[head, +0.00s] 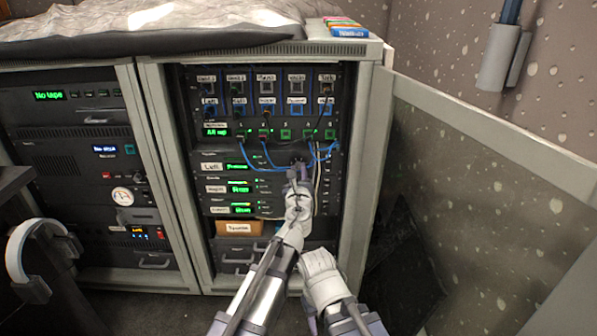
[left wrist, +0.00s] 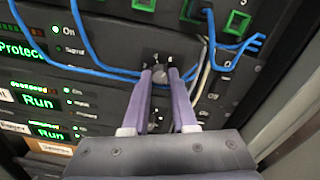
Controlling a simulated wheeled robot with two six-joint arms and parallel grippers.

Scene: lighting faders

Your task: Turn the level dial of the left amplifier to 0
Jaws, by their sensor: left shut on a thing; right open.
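The left amplifier (head: 211,167) is the top unit of the stacked amplifiers in the right-hand rack. It has a "Left" label and a green display, which reads "Protect" in the left wrist view (left wrist: 20,50). Its level dial (left wrist: 159,75) is a small dark knob with white marks above it. My left gripper (head: 299,172) reaches up to it, with two purple-grey fingers shut on the dial from both sides. The dial's pointer setting is not readable. My right gripper (head: 318,258) is low, beside the left forearm, away from the panel; its fingers are hardly visible.
Blue cables (head: 262,168) loop across the amplifier front close to my left fingers. White cables (left wrist: 203,80) hang just right of the dial. Two more amplifiers showing "Run" (head: 239,188) sit below. An open cabinet door (head: 480,160) stands at the right.

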